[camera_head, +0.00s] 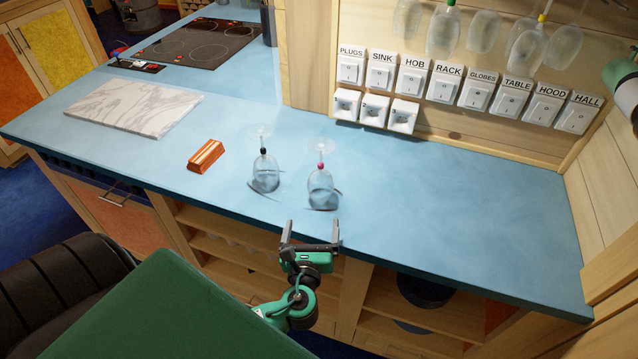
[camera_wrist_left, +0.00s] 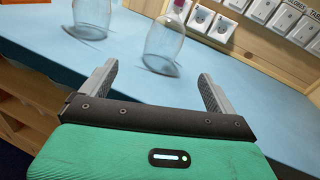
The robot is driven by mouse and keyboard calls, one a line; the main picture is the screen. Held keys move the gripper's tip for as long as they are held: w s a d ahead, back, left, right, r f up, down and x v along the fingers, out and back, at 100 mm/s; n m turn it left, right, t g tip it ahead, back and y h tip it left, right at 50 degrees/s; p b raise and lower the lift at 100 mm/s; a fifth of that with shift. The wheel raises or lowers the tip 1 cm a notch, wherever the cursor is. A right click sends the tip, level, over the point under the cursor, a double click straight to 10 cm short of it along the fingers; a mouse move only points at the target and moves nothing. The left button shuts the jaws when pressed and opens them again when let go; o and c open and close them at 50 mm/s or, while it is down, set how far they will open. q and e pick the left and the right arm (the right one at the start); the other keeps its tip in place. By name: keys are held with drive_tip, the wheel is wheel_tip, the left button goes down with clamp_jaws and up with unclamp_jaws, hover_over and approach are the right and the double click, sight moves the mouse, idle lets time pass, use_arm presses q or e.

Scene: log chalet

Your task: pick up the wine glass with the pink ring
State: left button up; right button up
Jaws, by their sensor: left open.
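The wine glass with the pink ring (camera_head: 321,189) stands upside down on the blue counter, its foot up and the pink ring on its stem. Its bowl also shows in the left wrist view (camera_wrist_left: 163,45), ahead of the jaws. A second upside-down wine glass with a black ring (camera_head: 264,174) stands to its left, with a gap between them. My left gripper (camera_head: 310,229) is open and empty at the counter's front edge, just short of the pink-ringed glass. Its two fingers (camera_wrist_left: 155,82) show spread apart in the left wrist view. My right gripper is not in view.
A copper-coloured bar (camera_head: 206,156) and a marble board (camera_head: 134,107) lie on the counter (camera_head: 440,200) to the left. More glasses hang at the upper right, above labelled wall switches (camera_head: 461,90). The counter right of the pink-ringed glass is clear. Open shelves (camera_head: 420,318) are below.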

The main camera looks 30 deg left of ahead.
sight(319, 195)
use_arm(q)
drive_tip(key=shift+w+r+m, duration=0.1)
drive_tip(key=shift+w+m, duration=0.15)
drive_tip(key=shift+m, duration=0.25)
drive_tip(key=shift+w+a+r+t, duration=0.1)
drive_tip(key=shift+w+a+t, duration=0.05)
drive_tip(key=shift+w+t, duration=0.2)
drive_tip(key=p+x, duration=0.2)
drive_tip(key=x, duration=0.7)
drive_tip(key=p+x, duration=0.1)
drive_tip(key=x, duration=0.2)
drive_tip(key=shift+w+a+f+p, duration=0.15)
drive_tip(key=shift+w+f+p, duration=0.15)
drive_tip(key=shift+w+p, duration=0.1)
drive_tip(key=shift+c, duration=0.3)
drive_tip(key=c, duration=0.8)
